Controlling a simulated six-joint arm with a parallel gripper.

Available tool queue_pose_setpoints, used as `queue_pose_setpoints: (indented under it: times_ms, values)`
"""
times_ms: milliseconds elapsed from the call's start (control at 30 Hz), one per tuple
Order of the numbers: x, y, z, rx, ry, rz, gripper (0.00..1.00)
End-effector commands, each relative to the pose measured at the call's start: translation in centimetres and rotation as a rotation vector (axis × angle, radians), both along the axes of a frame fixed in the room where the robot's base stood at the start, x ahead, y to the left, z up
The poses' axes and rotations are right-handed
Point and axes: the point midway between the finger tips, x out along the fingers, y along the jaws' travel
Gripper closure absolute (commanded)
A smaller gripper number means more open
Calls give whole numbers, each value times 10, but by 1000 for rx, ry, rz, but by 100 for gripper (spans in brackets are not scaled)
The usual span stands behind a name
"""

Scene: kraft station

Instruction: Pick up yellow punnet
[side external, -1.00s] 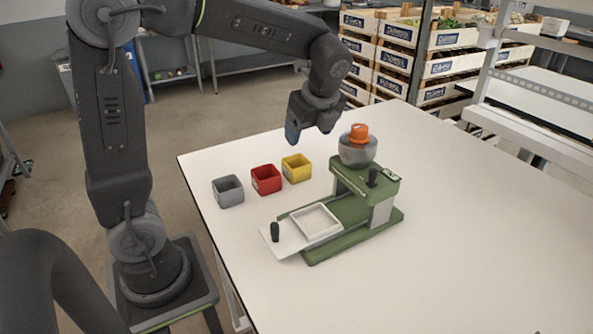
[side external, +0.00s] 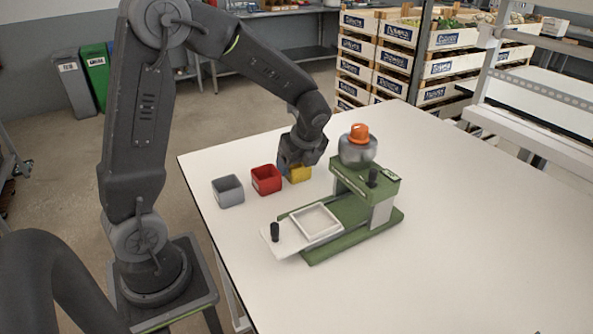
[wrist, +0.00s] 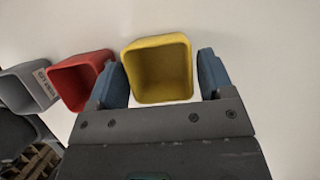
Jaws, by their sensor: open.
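The yellow punnet (side external: 299,174) stands on the white table at the right end of a row of punnets, partly hidden by my gripper in the side view. In the wrist view the yellow punnet (wrist: 160,70) is upright and empty, between my two blue fingers. My gripper (wrist: 163,78) is open, with one finger on each side of the punnet. A narrow gap shows on the right side; the left finger is very close to the wall, and I cannot tell whether it touches. In the side view my gripper (side external: 291,170) is down at the punnet.
A red punnet (side external: 265,180) stands close to the left, with a grey punnet (side external: 228,191) beyond it. A green press-like device (side external: 352,229) with a white tray frame and an orange-topped hopper (side external: 358,151) stands to the right. The table's right side is clear.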

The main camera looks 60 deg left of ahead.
Motion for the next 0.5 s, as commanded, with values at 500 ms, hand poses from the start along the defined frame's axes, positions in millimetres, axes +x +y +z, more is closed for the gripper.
queue_pose_setpoints:
  times_ms: [500]
  values:
    - [0,4,-11,0,-2,-1,40]
